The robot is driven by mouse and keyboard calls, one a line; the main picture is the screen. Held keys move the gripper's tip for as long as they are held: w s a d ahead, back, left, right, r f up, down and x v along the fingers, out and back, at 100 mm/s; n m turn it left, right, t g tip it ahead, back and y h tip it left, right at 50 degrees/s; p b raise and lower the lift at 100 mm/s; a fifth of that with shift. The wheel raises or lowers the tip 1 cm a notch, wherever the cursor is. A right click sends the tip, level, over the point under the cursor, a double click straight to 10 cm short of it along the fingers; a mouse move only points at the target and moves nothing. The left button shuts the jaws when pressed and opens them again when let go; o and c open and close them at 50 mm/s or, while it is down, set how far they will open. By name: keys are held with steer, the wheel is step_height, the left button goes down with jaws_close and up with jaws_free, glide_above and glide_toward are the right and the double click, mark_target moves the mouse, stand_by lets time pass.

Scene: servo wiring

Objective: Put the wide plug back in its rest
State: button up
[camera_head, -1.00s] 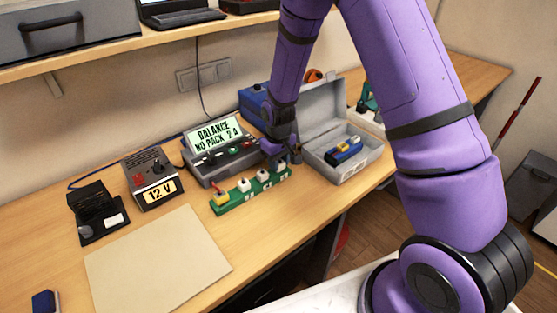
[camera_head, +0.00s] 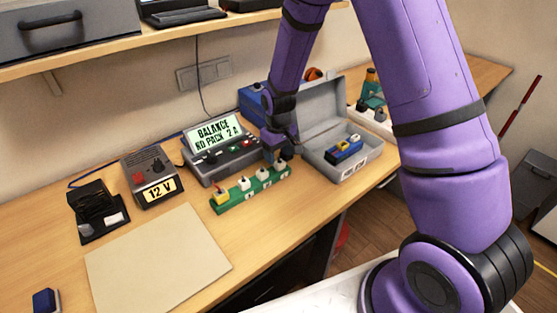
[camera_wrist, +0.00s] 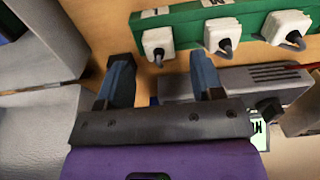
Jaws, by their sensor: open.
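The green rest strip (camera_head: 236,200) lies on the bench and holds a yellow plug (camera_head: 221,198) and several white plugs. The end white plug (camera_head: 281,165) sits at its right end. In the wrist view this plug (camera_wrist: 158,42) appears upright in the strip (camera_wrist: 185,27), past the gap between my fingers, with a grey cable. I cannot tell by width which plug is the wide one. My gripper (camera_wrist: 160,65) is open with nothing between its fingers. In the head view it (camera_head: 276,153) is just behind the strip's right end, partly hidden by my wrist.
The charger (camera_head: 222,160) stands close behind the strip, its screen reading "BALANCE NO PACK 2 A". An open grey case (camera_head: 350,170) stands to the right with a blue pack (camera_head: 343,152) in it. A 12 V supply (camera_head: 150,177) and a bare tan mat (camera_head: 155,258) are left.

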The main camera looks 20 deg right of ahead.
step_height(320, 180, up, 7)
steer(key=shift+r, duration=0.15)
stand_by(0.5)
step_height(320, 180, up, 12)
steer(key=t, duration=0.1)
glide_above(278, 161)
steer(key=s+d, duration=0.2)
steer(key=s, duration=0.3)
steer(key=s+d+r+m+t, duration=0.2)
steer(key=s+r, duration=0.5)
steer(key=r, duration=0.1)
steer(key=s+d+r+t, duration=0.1)
steer(key=s+r, duration=0.2)
steer(key=s, duration=0.6)
steer(key=s+d+r+m+t, duration=0.1)
steer(key=s+r, duration=0.3)
steer(key=s, duration=0.5)
steer(key=shift+d+r+m, duration=0.3)
steer(key=shift+d, duration=0.3)
steer(key=shift+w, duration=0.1)
steer(key=shift+c, duration=0.4)
